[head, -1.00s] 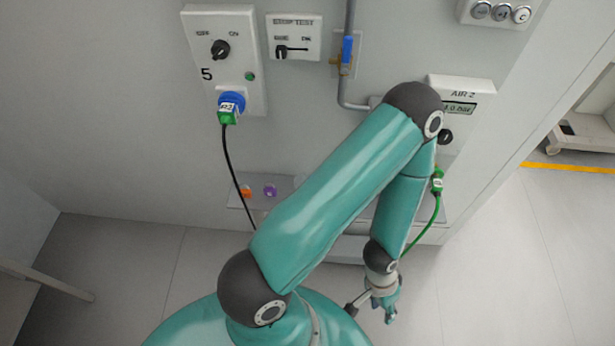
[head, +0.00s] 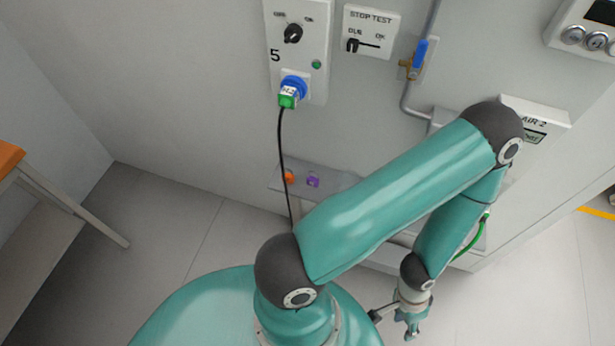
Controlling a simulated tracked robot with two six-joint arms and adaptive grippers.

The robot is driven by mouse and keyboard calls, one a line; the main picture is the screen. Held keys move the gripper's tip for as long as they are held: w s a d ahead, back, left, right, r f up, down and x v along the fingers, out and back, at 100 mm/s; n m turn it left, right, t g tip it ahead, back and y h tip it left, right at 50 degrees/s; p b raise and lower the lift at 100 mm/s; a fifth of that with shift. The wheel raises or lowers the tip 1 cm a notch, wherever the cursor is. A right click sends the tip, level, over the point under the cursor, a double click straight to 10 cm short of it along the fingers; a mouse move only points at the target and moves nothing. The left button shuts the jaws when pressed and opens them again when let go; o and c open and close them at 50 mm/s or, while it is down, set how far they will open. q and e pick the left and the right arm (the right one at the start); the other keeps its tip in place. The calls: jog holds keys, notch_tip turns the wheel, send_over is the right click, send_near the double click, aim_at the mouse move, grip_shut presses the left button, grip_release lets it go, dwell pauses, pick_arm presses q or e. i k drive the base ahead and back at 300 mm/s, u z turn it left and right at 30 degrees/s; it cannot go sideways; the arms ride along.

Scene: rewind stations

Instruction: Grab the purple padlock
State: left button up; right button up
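The purple padlock (head: 313,182) is small and sits on a narrow grey wall shelf (head: 334,180), just right of an orange padlock (head: 288,177). My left gripper (head: 411,333) points down at the bottom of the head view, to the right of and apart from the padlock. It is too small and end-on to tell whether its fingers are open. My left arm crosses the view and hides the right part of the shelf. My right gripper is not in view.
Above the shelf is a panel marked 5 (head: 283,70) with a knob. A blue and green plug (head: 290,90) has a black cable (head: 283,150) hanging past the shelf's left part. A blue-handled valve (head: 420,52) is to the right. An orange-topped table (head: 8,158) stands at left.

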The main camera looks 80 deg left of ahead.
aim_at(311, 181)
jog(key=u, duration=0.45)
jog(key=k, duration=0.8)
jog(key=z, duration=0.7)
jog(key=i, duration=0.15)
jog(key=u, duration=2.95)
jog(key=i, duration=1)
jog(key=z, duration=0.2)
jog(key=k, duration=0.95)
jog(key=u, duration=0.15)
jog(key=i, duration=0.5)
